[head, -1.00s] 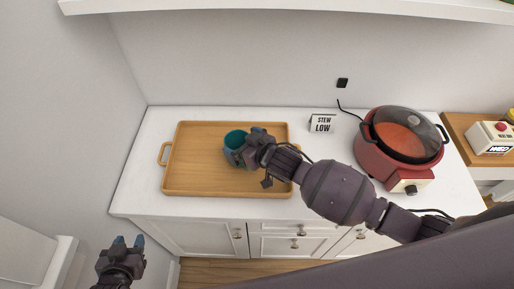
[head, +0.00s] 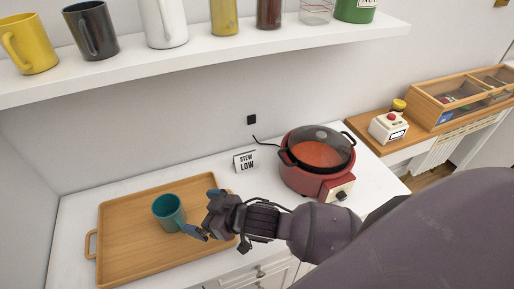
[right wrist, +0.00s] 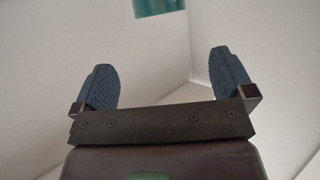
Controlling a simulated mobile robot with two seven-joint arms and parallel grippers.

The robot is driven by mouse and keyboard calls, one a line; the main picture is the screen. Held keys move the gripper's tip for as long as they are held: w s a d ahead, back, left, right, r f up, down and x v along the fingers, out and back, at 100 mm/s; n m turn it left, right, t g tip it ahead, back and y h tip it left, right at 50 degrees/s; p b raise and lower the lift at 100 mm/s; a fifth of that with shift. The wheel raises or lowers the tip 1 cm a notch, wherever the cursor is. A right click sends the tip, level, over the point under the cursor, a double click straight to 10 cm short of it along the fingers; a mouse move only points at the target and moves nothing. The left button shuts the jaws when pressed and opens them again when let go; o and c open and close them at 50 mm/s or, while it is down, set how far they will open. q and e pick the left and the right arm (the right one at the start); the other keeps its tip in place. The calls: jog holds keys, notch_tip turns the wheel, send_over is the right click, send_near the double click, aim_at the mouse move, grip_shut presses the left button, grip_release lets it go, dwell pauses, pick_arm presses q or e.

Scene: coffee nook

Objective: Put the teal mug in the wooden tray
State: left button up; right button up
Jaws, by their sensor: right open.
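The teal mug (head: 169,212) stands upright inside the wooden tray (head: 122,245) on the white counter. The bottom of the mug also shows at the top edge of the right wrist view (right wrist: 158,6), beyond the fingertips. My right gripper (head: 203,216) is just to the right of the mug, over the tray, with its fingers apart. In the right wrist view the gap between its blue finger pads (right wrist: 165,80) is empty. My left gripper is out of view.
A red slow cooker (head: 316,165) with a glass lid and a "STEW LOW" sign (head: 245,162) stand to the right at the back. A shelf (head: 200,52) with mugs, a pitcher and jars overhangs the counter. The left part of the tray is bare.

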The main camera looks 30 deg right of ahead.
jog(key=s+d+f+m+h, duration=0.1)
jog(key=d+f, duration=0.1)
jog(key=d, duration=0.1)
jog(key=s+d+f+m+t+h, duration=0.1)
jog(key=s+d+f+h, duration=0.1)
jog(key=d, duration=0.1)
jog(key=s+d+f+m+h, duration=0.1)
jog(key=s+d+f+m, duration=0.1)
jog(key=d, duration=0.1)
jog(key=shift+s+d+f, duration=0.25)
jog(key=shift+f, duration=0.05)
jog(key=s+d+f+h, duration=0.1)
jog(key=s+d, duration=0.1)
jog(key=s+d+f+m+h, duration=0.1)
jog(key=s+d+f, duration=0.1)
jog(key=d, duration=0.1)
jog(key=s+d+f+h, duration=0.1)
jog(key=s+d, duration=0.1)
jog(key=s, duration=0.1)
jog(key=shift+d+f+m+h, duration=0.3)
jog(key=shift+m+h, duration=0.1)
jog(key=shift+s, duration=0.1)
